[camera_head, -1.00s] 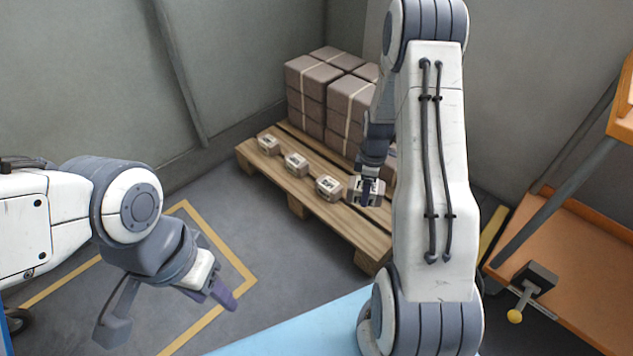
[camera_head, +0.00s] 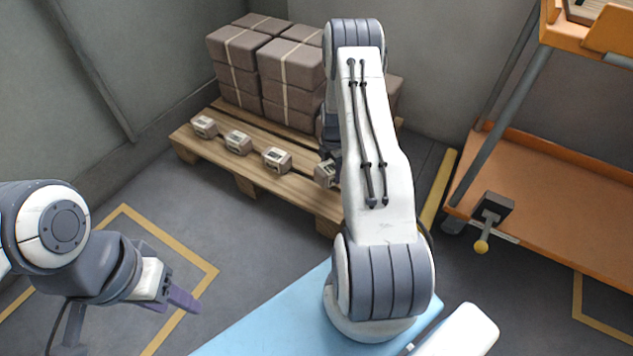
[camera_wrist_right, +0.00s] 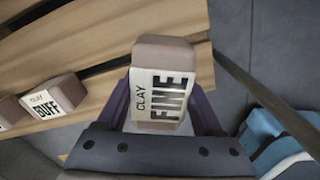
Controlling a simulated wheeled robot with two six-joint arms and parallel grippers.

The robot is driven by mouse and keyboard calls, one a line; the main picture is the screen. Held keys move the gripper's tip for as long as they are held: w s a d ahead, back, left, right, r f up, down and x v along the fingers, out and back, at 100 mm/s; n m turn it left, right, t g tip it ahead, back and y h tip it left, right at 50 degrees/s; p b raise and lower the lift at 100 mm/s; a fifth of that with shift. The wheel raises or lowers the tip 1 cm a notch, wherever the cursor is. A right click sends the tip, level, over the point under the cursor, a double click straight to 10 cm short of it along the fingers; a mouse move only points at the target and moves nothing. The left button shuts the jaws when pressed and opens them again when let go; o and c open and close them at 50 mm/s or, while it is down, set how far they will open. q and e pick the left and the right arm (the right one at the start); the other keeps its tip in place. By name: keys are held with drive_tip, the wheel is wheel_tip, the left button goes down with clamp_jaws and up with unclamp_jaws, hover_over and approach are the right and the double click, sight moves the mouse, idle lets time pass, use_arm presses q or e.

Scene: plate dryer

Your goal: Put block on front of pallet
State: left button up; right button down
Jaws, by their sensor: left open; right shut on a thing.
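The block (camera_wrist_right: 165,85) is brown with a white label reading "CLAY FINE". My right gripper (camera_wrist_right: 165,108) is shut on it in the right wrist view, a purple finger on each side. In the head view the held block (camera_head: 326,174) is at the front edge of the wooden pallet (camera_head: 215,163), right of the other blocks, partly hidden by my right arm. I cannot tell whether it touches the boards. My left gripper (camera_head: 178,294) is open and empty, low at the left, away from the pallet.
Three similar small blocks stand along the pallet's front: left (camera_head: 204,126), middle (camera_head: 238,142) and right (camera_head: 276,160). Bound stacks of large brown blocks (camera_head: 292,67) fill the back. An orange shelf cart (camera_head: 560,185) stands at the right. Yellow-lined floor in front is clear.

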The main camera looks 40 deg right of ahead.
drive_tip(key=w, duration=0.1)
drive_tip(key=w+a+f+b, duration=0.1)
drive_tip(key=w+f, duration=0.1)
drive_tip(key=shift+w+a+f+b, duration=0.15)
drive_tip(key=shift+w+a+b, duration=0.05)
drive_tip(key=shift+a+b, duration=0.15)
drive_tip(key=shift+f+b, duration=1.35)
drive_tip(key=shift+f, duration=0.55)
drive_tip(key=shift+f, duration=0.2)
unclamp_jaws()
